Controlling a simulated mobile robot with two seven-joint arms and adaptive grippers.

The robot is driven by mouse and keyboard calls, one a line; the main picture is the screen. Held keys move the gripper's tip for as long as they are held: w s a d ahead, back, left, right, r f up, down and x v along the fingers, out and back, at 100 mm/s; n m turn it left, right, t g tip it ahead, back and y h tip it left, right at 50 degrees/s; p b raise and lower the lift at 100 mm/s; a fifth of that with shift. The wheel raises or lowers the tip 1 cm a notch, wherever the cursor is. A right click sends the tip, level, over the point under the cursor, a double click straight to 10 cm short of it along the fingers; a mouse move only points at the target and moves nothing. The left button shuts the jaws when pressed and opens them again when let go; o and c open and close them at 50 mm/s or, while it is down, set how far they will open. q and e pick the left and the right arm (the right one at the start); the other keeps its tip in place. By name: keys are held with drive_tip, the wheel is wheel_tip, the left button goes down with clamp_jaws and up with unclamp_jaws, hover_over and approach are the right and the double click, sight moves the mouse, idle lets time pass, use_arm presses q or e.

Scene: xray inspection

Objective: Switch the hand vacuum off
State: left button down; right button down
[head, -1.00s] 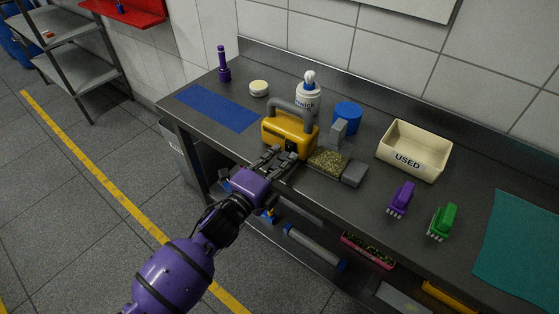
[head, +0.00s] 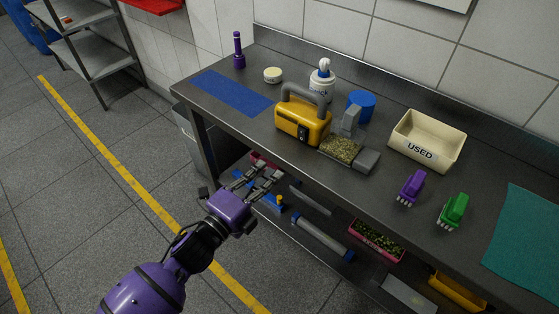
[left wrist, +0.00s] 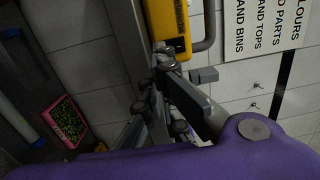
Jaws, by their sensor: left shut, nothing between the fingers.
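The hand vacuum (head: 301,120) is a yellow box with a grey handle, upright on the steel bench. A dark switch (head: 303,132) shows on its front face; I cannot tell which way it is set. Part of the vacuum also shows at the top of the left wrist view (left wrist: 167,22). My left gripper (head: 266,176) is shut and empty, in front of the bench edge and apart from the vacuum. Its fingers fill the middle of the left wrist view (left wrist: 160,85). My right gripper is in neither view.
On the bench (head: 330,185) stand a white bottle (head: 322,85), a blue cylinder (head: 360,107), a USED bin (head: 427,140), a purple brush (head: 411,187) and a green brush (head: 454,209). A grey block and a greenish patch lie right of the vacuum. A lower shelf holds trays.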

use_arm(q)
drive_tip(key=shift+v, duration=1.25)
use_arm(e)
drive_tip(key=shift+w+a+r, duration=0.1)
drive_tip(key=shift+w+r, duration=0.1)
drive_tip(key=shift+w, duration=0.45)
use_arm(q)
drive_tip(key=shift+d, duration=0.1)
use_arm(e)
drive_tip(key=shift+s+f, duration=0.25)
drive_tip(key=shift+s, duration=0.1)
